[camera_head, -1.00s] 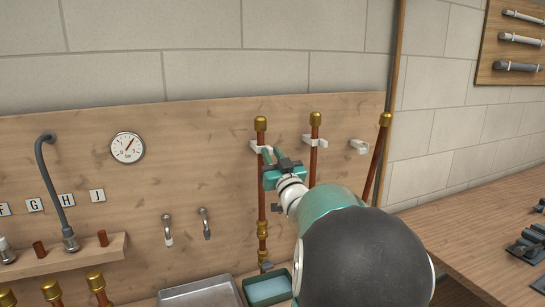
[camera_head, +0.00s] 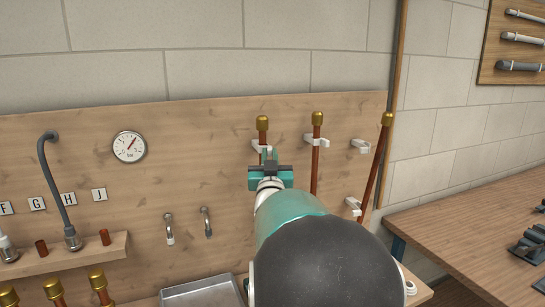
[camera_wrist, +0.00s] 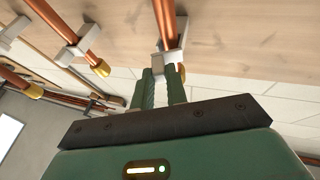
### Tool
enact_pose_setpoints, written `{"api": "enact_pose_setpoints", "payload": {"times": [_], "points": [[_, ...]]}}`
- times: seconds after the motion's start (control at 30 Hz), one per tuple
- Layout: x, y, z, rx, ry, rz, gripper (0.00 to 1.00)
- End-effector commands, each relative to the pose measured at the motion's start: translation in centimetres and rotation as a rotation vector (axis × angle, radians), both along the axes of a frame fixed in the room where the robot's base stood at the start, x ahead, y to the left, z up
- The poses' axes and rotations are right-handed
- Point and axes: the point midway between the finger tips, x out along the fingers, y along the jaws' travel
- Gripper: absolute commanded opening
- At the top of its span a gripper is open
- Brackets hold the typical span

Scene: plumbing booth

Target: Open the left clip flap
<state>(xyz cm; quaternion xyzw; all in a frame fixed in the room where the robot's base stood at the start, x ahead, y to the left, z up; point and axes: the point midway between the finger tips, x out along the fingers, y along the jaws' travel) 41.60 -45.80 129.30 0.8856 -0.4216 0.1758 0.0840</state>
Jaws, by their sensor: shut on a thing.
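The left clip (camera_head: 258,145) is a white clip on the wooden board, around the upper part of the left copper pipe (camera_head: 263,136) with its brass cap. It also shows in the wrist view (camera_wrist: 171,56), beside the pipe (camera_wrist: 165,18). My gripper (camera_head: 270,157) is at this clip, in front of the pipe. In the wrist view its two green fingers (camera_wrist: 163,84) are close together at the clip, with a narrow pale piece between them, seemingly the flap. The fingers hide much of the flap, so I cannot tell how far it is open.
The middle copper pipe (camera_head: 316,150) stands in its own white clip just to the right. A tilted copper pipe (camera_head: 378,160) stands farther right near two more clips. A gauge (camera_head: 129,146) and small taps are on the left. A metal tray (camera_head: 203,296) lies below.

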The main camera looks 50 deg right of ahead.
Motion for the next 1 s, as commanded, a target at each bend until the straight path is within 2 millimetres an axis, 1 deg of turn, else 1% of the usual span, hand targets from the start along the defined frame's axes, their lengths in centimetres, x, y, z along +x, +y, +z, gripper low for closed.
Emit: {"api": "enact_pose_setpoints", "payload": {"times": [0.03, 0.5, 0.8, 1.0], "points": [[0.5, 0.6, -0.1, 0.002, 0.0, -0.03, 0.0], [1.6, 2.4, -0.2, 0.002, 0.0, -0.459, 0.0], [2.6, 3.2, -0.2, 0.002, 0.002, -0.737, 0.0], [3.2, 3.5, -0.1, 0.0, 0.0, -0.882, 0.0]]}}
